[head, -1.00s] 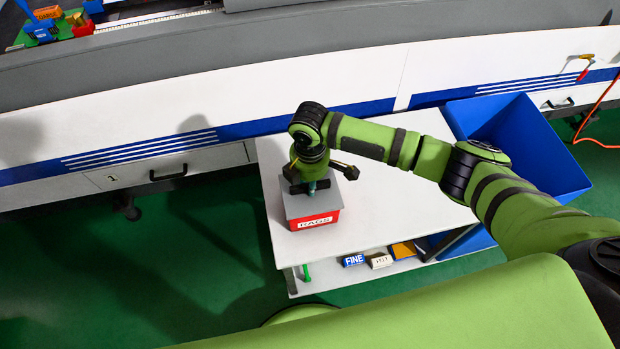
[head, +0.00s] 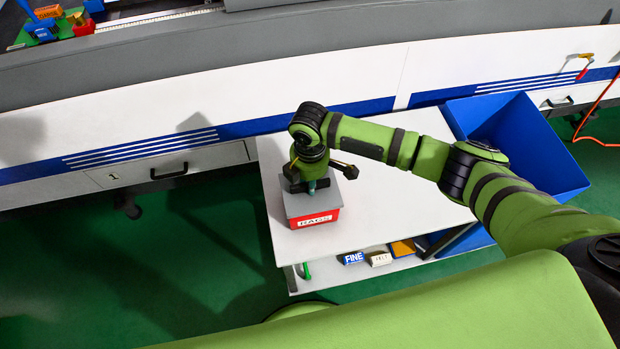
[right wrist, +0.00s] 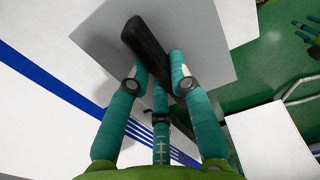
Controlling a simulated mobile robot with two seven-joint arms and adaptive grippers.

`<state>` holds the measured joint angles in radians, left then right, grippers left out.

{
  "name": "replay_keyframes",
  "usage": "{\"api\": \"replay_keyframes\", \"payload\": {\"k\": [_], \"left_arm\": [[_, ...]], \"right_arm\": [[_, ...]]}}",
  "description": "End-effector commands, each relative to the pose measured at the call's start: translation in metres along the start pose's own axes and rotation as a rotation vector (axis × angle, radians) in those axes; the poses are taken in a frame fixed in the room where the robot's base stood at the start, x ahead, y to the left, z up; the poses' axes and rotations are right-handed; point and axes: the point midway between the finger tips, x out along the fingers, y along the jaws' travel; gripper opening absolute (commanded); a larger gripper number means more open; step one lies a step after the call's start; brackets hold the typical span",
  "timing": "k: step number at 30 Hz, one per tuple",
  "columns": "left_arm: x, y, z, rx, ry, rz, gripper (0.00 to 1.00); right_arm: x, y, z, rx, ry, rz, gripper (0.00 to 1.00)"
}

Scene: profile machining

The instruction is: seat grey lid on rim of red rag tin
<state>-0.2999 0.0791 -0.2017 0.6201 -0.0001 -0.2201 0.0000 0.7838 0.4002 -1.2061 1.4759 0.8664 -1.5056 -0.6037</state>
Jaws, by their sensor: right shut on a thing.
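The red rag tin (head: 318,220), labelled RAGS, stands upright on the white table near its left front corner. The grey lid (head: 307,204) lies over the top of the tin and looks roughly lined up with it. I cannot tell whether it touches the rim all round. My right gripper (head: 311,186) is above the lid, pointing down. In the right wrist view, its teal fingers (right wrist: 155,78) are shut on the black handle (right wrist: 147,42) of the grey lid (right wrist: 205,25). The lid hides the tin there.
The white table (head: 400,205) has free room right of the tin. Boxes, one marked FINE (head: 354,258), lie on its lower shelf. A blue bin (head: 520,140) stands at the right. The white machine front (head: 120,115) runs behind the table.

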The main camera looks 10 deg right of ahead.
Motion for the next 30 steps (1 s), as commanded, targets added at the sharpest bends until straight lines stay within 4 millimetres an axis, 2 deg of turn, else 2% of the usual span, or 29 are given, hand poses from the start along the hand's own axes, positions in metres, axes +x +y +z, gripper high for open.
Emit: {"api": "replay_keyframes", "payload": {"k": [30], "left_arm": [[-0.0063, -0.0007, -0.0006, -0.003, 0.000, -0.001, 0.48]], "right_arm": [[0.0000, 0.0002, 0.0001, 0.000, 0.000, 0.001, 0.00]]}}
